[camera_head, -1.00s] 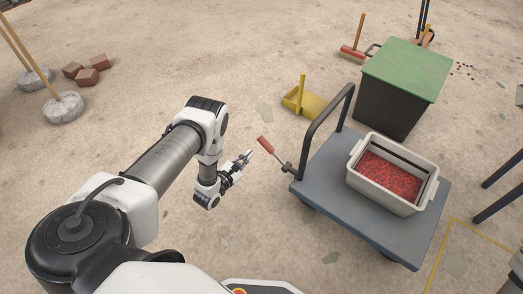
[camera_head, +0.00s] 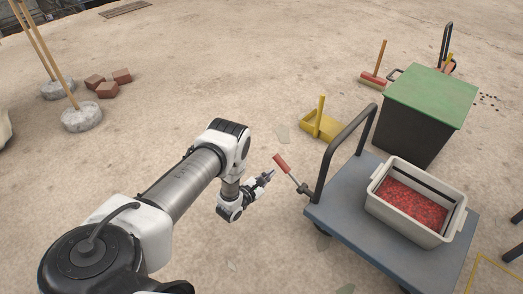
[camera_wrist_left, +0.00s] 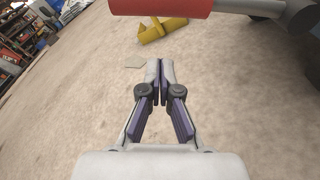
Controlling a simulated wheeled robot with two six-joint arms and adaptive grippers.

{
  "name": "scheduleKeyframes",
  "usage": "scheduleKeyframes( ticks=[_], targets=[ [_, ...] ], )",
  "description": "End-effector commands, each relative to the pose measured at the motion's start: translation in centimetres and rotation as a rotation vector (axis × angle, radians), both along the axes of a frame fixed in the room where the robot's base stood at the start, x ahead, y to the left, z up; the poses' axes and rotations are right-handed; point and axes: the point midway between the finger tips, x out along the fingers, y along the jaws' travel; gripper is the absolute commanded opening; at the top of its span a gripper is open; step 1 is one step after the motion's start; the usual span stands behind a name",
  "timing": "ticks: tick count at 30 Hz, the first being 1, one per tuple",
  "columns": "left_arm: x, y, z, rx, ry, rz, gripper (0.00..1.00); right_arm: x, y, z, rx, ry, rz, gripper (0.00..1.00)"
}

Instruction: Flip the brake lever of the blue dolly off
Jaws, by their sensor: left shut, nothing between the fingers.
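The blue dolly (camera_head: 345,222) stands at the right in the head view, with a dark push handle at its left end. Its brake lever has a red grip (camera_head: 281,162) and sticks out up and to the left from the dolly's corner. In the left wrist view the red grip (camera_wrist_left: 160,8) crosses the top edge, close to the camera. My left gripper (camera_head: 269,174) is shut and empty, just left of the lever and apart from it in the head view. Its closed fingers (camera_wrist_left: 160,66) point below the grip in the wrist view. My right gripper is not in view.
A grey crate (camera_head: 405,224) of red pieces sits on the dolly. A green-lidded bin (camera_head: 430,95), a yellow dustpan (camera_head: 322,126) and a red broom (camera_head: 374,80) stand behind. Bricks (camera_head: 107,88) and posts in concrete feet (camera_head: 82,117) are at the left. Open ground lies between.

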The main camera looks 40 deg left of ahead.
Motion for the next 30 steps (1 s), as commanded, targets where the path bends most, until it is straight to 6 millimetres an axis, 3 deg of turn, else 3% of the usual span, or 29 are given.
scheduleKeyframes(
  ticks=[1, 4, 6, 12, 24, 30],
  targets=[
    [1.2, 0.0, -0.6, 0.000, -0.004, -0.001, 0.00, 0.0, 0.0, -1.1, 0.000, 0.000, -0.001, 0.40],
    [2.9, -0.2, -0.3, -0.001, -0.002, -0.001, 0.00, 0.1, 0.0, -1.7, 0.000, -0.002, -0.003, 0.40],
    [2.3, -0.9, 1.3, -0.002, 0.000, 0.000, 0.00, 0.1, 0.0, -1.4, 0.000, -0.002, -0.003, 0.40],
    [1.7, -1.8, 2.9, -0.001, 0.001, 0.000, 0.00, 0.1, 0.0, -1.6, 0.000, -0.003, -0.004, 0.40],
    [1.7, -1.9, 3.1, 0.005, 0.000, -0.001, 0.00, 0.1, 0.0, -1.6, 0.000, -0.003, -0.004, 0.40],
    [2.7, -2.1, 3.5, 0.070, -0.007, -0.002, 0.00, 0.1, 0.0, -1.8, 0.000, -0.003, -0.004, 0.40]
  ],
)
